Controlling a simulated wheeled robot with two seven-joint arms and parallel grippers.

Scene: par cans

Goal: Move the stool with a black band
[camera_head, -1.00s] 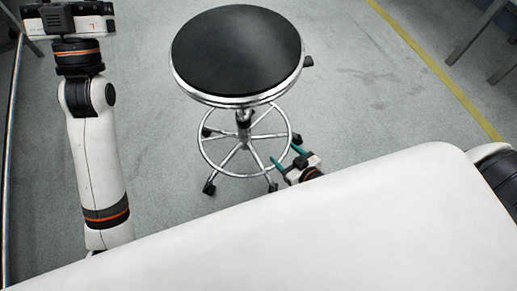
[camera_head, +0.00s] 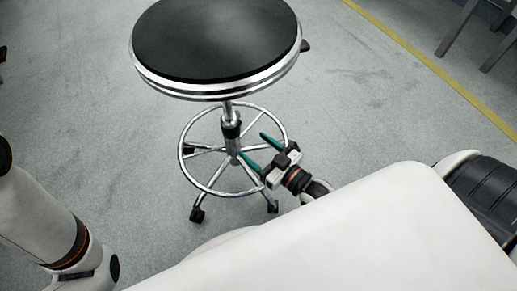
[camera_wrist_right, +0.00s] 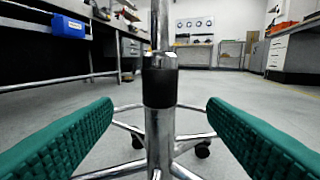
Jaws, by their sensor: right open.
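The stool (camera_head: 215,45) stands upright in the head view, with a round black seat, a chrome rim, a foot ring and casters. The black band (camera_head: 231,130) wraps its chrome column below the seat. My right gripper (camera_head: 257,150) is open, its two green fingers pointing at the column just under the band's height, near the foot ring. In the right wrist view the black band (camera_wrist_right: 160,82) stands in the middle, ahead of and between the spread fingers, not touched by either. My left arm shows at the lower left of the head view; its gripper is out of frame.
Grey floor (camera_head: 370,110) is clear around the stool. A yellow line (camera_head: 430,65) crosses the upper right, with metal legs (camera_head: 458,28) beyond it. The right wrist view shows a workbench with a blue bin (camera_wrist_right: 68,26) at left and cabinets at the back.

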